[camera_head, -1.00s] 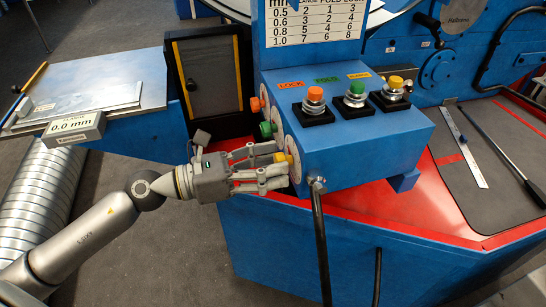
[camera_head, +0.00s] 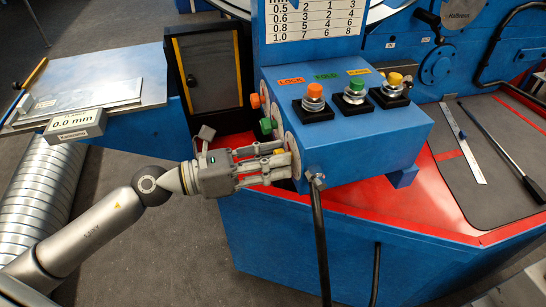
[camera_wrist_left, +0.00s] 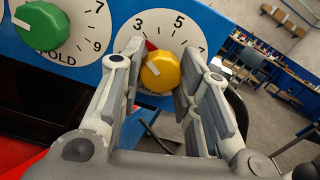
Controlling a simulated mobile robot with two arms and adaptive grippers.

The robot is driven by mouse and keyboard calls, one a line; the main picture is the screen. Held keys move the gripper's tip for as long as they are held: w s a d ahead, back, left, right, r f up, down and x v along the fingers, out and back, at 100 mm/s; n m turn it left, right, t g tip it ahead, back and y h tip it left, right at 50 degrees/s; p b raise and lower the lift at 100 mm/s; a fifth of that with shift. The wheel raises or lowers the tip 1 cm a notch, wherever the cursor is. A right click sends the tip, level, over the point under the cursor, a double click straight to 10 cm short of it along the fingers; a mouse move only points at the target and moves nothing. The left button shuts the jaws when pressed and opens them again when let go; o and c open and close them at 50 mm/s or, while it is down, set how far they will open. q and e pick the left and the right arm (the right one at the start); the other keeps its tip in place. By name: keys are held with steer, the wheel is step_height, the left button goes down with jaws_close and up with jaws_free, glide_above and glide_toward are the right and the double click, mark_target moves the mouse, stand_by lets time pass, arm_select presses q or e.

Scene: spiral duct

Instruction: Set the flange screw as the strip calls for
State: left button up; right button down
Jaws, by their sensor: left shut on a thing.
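My left gripper (camera_head: 283,165) is at the side of the blue control box (camera_head: 375,150), its fingers around the yellow knob of the lowest dial. In the left wrist view the yellow knob (camera_wrist_left: 160,72) sits between my fingers (camera_wrist_left: 158,85), shut on it. Its white dial (camera_wrist_left: 172,25) shows 3, 5 and 7, and a red mark shows above the knob. The chart (camera_head: 316,20) lists thickness rows, its top cut off. A metal strip (camera_head: 85,97) lies on the left bench by a display (camera_head: 75,125) reading 0.0 mm. My right gripper is not in view.
A green knob (camera_wrist_left: 40,25) labelled FOLD is next to the yellow one; an orange knob (camera_head: 255,101) is farther back. Orange, green and yellow topped buttons (camera_head: 355,90) stand on the box. A ruler (camera_head: 462,145) lies on the right.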

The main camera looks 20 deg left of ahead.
arm_select(q)
steer(key=n+p, duration=0.2)
steer(key=n, duration=0.2)
steer(key=shift+n+p, duration=0.35)
steer(key=shift+n, duration=0.05)
steer(key=o, duration=1)
steer(key=shift+a, duration=0.1)
steer(key=v, duration=1.2)
